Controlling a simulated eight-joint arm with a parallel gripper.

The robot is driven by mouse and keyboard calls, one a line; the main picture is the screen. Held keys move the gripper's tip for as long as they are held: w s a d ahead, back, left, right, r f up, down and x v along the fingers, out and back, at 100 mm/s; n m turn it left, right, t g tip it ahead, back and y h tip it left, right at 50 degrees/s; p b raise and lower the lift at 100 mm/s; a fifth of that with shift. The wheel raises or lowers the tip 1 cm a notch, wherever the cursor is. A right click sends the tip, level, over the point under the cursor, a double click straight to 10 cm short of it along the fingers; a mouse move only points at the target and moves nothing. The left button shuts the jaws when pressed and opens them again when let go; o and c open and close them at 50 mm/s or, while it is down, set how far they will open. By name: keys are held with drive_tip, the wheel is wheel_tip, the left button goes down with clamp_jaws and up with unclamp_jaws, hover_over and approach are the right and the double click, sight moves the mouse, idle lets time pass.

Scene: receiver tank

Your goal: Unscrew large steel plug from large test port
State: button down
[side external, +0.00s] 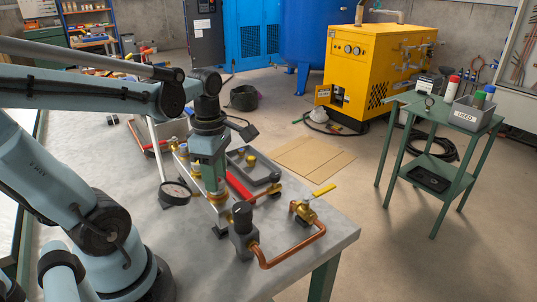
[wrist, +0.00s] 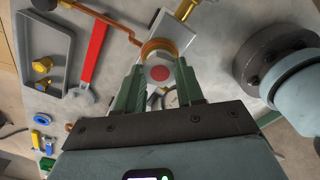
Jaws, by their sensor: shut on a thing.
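My gripper (wrist: 160,78) points down at the metal test block (wrist: 187,30) on the bench. A copper-coloured ring (wrist: 157,46) shows just beyond the plug. The port under the plug is hidden, so I cannot tell how far the plug sits in it. In the side view my gripper (side external: 212,183) is over the block (side external: 185,172), and its fingers hide the plug.
A pressure gauge (side external: 175,191) stands left of my gripper. A red-handled wrench (wrist: 94,50) and a grey tray (wrist: 66,85) with brass fittings lie close by. A copper pipe (side external: 290,257) and a yellow-handled valve (side external: 307,207) are towards the bench's right end.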

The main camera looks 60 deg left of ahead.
drive_tip(key=n, duration=0.2)
drive_tip(key=shift+n, duration=0.3)
drive_tip(key=shift+r, duration=0.1)
drive_tip(key=shift+r, duration=0.1)
drive_tip(key=shift+r, duration=2.8)
